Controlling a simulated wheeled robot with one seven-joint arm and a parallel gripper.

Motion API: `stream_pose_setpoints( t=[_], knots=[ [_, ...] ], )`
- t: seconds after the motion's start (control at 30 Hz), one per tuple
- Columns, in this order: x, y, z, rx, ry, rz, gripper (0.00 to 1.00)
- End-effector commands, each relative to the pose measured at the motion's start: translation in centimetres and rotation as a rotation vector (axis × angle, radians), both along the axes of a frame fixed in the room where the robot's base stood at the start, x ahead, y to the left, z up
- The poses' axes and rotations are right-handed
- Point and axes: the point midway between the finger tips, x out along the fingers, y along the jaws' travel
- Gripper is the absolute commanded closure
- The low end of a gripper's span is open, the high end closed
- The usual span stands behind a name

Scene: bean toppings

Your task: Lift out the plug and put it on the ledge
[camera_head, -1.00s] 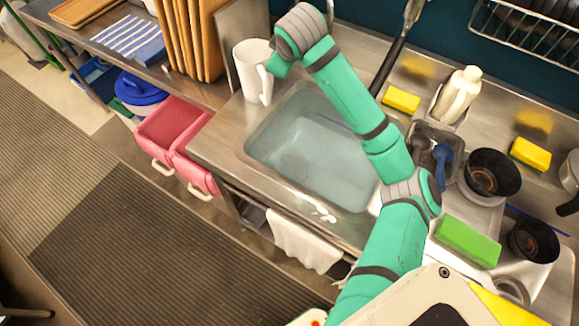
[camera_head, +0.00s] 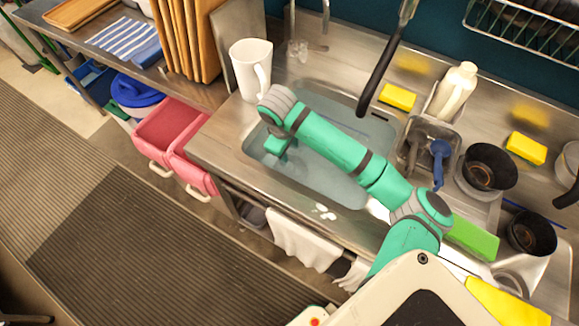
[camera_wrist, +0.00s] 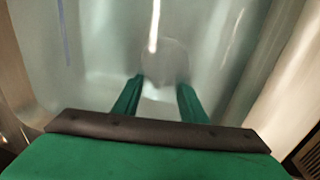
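The sink basin (camera_head: 335,185) holds clear, bluish water. My gripper (camera_head: 278,158) points down over the left part of the basin, low near the water; whether its tips touch the water I cannot tell. In the wrist view my gripper (camera_wrist: 160,90) has its two green fingers apart with nothing held between them. A faint round disc, which looks like the plug (camera_wrist: 165,58), lies on the basin floor just beyond the fingertips. In the head view my arm hides that spot. The steel ledge (camera_head: 225,135) runs around the basin.
A white pitcher (camera_head: 250,68) stands on the counter at the basin's back left. A black hose (camera_head: 382,75) hangs behind the basin. A steel caddy (camera_head: 425,150) with brushes, a bottle (camera_head: 455,92), sponges and dark bowls crowd the right side. The left ledge has bare room.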

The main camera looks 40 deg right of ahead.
Motion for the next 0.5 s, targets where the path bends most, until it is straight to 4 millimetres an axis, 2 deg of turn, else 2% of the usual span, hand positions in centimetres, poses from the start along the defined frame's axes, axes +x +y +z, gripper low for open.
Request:
stream_pose_setpoints(
  t=[0.1,0.33,0.5],
  knots=[
    [0.1,-0.3,-1.4,0.001,0.000,-0.001,0.62],
    [0.2,-0.6,-2.8,-0.001,-0.001,-0.002,0.62],
    [0.2,-1.3,-5.2,0.000,0.001,-0.002,0.62]
  ],
)
